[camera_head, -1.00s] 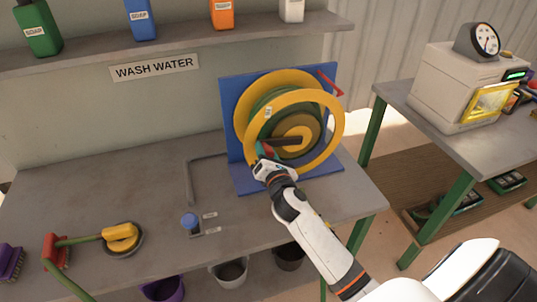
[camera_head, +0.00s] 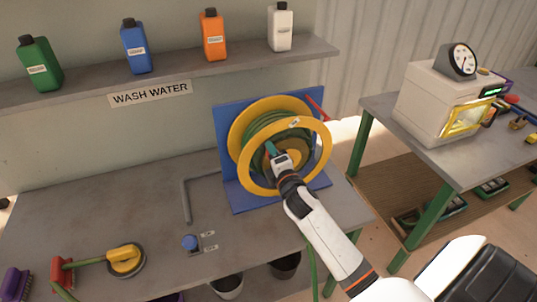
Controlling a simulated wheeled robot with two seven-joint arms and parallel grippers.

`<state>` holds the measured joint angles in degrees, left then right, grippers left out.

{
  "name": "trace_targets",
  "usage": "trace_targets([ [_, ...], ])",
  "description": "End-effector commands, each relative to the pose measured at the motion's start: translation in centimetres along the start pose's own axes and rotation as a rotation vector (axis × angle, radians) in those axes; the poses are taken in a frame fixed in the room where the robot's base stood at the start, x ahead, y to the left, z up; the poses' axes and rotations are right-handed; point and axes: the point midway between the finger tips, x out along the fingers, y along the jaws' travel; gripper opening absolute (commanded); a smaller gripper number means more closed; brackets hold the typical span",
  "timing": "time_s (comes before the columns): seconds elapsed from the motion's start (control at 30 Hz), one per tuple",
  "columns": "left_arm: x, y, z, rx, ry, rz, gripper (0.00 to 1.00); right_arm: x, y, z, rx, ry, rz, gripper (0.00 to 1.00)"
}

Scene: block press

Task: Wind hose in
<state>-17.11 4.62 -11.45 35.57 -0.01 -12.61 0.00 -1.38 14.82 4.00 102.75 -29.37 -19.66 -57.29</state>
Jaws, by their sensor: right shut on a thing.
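The hose reel has two yellow rims (camera_head: 324,142) with green hose (camera_head: 262,131) wound between them, on a blue stand (camera_head: 226,122) at the back of the bench. My right gripper (camera_head: 277,156) is in front of the reel, shut on the teal crank handle (camera_head: 270,149), a little left of the hub. The gripper partly hides the handle and hub. My left gripper is out of view.
A blue knob (camera_head: 190,242) with two labels sits on the bench near a grey pipe (camera_head: 186,204). A purple brush (camera_head: 15,284) lies at far left. Soap bottles stand on the shelf (camera_head: 185,72). A second table (camera_head: 385,104) at right holds a machine.

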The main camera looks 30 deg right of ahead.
Motion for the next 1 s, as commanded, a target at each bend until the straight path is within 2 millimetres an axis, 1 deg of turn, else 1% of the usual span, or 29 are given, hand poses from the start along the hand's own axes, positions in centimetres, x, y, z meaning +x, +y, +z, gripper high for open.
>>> trace_targets([
  [0.2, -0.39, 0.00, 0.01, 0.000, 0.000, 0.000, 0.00, -0.01, -0.17, -0.45, 0.038, -0.001, 0.001, 0.00],
  [0.6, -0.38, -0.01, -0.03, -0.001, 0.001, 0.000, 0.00, -0.02, -0.11, -0.49, 0.043, -0.001, 0.001, 0.00],
  [0.63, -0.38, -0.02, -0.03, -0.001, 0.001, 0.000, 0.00, -0.02, -0.11, -0.48, 0.043, -0.001, 0.002, 0.37],
  [0.73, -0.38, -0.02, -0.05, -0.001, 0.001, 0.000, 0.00, -0.02, -0.12, -0.47, 0.042, -0.001, 0.001, 0.54],
  [0.77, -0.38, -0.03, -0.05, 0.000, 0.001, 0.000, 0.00, -0.02, -0.12, -0.47, 0.042, -0.001, 0.001, 0.55],
  [1.0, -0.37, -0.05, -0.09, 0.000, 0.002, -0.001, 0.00, -0.05, -0.14, -0.45, 0.042, -0.002, 0.001, 0.55],
])
